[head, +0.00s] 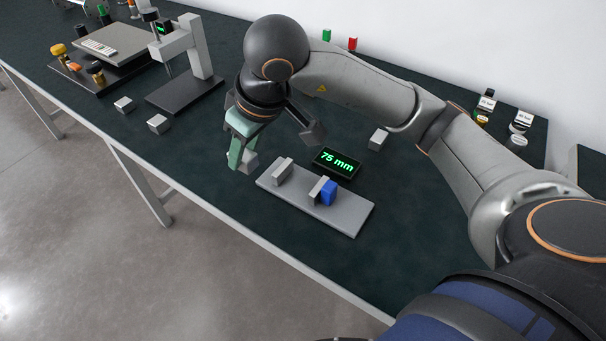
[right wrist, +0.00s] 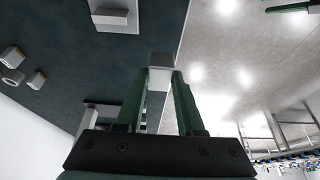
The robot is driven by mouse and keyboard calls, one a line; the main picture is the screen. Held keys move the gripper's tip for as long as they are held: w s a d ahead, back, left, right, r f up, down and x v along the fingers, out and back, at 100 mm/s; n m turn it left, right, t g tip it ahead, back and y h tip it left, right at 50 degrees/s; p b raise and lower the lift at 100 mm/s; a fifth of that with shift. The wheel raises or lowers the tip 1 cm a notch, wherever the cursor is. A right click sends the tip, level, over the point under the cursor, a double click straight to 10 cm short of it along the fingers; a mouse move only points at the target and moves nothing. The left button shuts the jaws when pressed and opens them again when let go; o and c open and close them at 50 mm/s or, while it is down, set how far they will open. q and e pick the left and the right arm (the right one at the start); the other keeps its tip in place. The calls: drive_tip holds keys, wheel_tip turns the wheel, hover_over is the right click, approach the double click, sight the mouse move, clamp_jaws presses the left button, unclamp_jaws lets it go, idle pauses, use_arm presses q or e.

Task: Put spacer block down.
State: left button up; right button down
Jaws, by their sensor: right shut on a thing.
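My right gripper (head: 242,160) reaches down over the table to the left of the grey gauge plate. It is shut on a light grey spacer block (head: 251,163), which shows partly behind the green finger. In the right wrist view the block (right wrist: 161,68) sits between the tips of the two green fingers. I cannot tell whether the block touches the table. My left gripper is not in view.
The gauge plate (head: 345,218) carries two grey jaws and a blue block (head: 329,192). A display (head: 337,163) reads 75 mm. Loose grey blocks (head: 158,124) (head: 125,104) (head: 378,139) lie on the dark table. A measuring stand (head: 205,90) stands at the left.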

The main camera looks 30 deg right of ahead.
drive_tip(key=d+f, duration=0.2)
drive_tip(key=d, duration=0.1)
drive_tip(key=s+d+f, duration=0.1)
drive_tip(key=d+f, duration=0.5)
drive_tip(key=d, duration=0.1)
drive_tip(key=shift+s+d+b, duration=0.1)
drive_tip(key=shift+s+b, duration=0.05)
drive_tip(key=shift+b, duration=0.15)
wheel_tip(320, 180, down, 3)
drive_tip(key=shift+d+r, duration=0.1)
drive_tip(key=shift+d, duration=0.05)
drive_tip(key=shift+f, duration=0.3)
